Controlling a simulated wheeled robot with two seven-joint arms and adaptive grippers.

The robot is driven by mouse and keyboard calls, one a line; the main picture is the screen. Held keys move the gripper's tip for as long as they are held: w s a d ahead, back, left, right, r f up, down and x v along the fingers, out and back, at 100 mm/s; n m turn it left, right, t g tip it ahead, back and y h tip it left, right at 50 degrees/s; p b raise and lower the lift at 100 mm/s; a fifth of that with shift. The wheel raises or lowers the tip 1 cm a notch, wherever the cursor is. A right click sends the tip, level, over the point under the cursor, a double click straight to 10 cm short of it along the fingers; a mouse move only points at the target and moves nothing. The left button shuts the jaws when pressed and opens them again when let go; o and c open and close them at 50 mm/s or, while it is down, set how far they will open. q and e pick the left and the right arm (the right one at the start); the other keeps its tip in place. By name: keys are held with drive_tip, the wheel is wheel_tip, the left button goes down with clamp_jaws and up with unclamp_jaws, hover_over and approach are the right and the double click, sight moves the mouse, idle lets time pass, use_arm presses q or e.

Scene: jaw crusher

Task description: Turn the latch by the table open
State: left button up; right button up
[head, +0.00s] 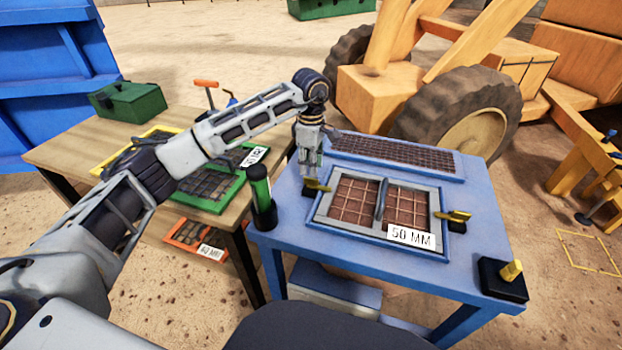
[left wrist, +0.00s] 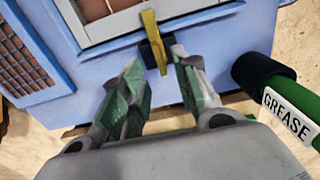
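A yellow latch (head: 317,185) on a dark block sits at the left edge of the framed 50 MM screen on the blue table (head: 285,228). In the left wrist view the latch (left wrist: 150,32) points inward, its far end at the screen's pale frame. My left gripper (head: 311,168) points down over this latch. In the left wrist view its two green-grey fingers (left wrist: 156,72) are apart, with the latch's near end between or just beyond their tips; contact is unclear. A second yellow latch (head: 455,216) is at the screen's right side. My right gripper is not in view.
A green grease tube (head: 260,188) stands in a dark holder close left of my gripper. The 50 MM screen (head: 323,207) has a raised dark handle. A black block with a yellow knob (head: 511,271) sits at the table's right corner. A wooden table (head: 60,152) stands left.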

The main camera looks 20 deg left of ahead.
sight(311, 178)
use_arm(q)
wheel_tip(311, 178, down, 4)
drive_tip(key=shift+r, duration=0.2)
drive_tip(key=shift+f, duration=0.4)
drive_tip(key=shift+f+b, duration=0.35)
drive_tip(key=shift+f, duration=0.25)
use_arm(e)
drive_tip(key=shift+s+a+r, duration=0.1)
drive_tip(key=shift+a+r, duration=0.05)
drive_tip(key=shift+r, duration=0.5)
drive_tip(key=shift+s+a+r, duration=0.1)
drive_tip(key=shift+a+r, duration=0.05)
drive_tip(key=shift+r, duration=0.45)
use_arm(q)
clamp_jaws()
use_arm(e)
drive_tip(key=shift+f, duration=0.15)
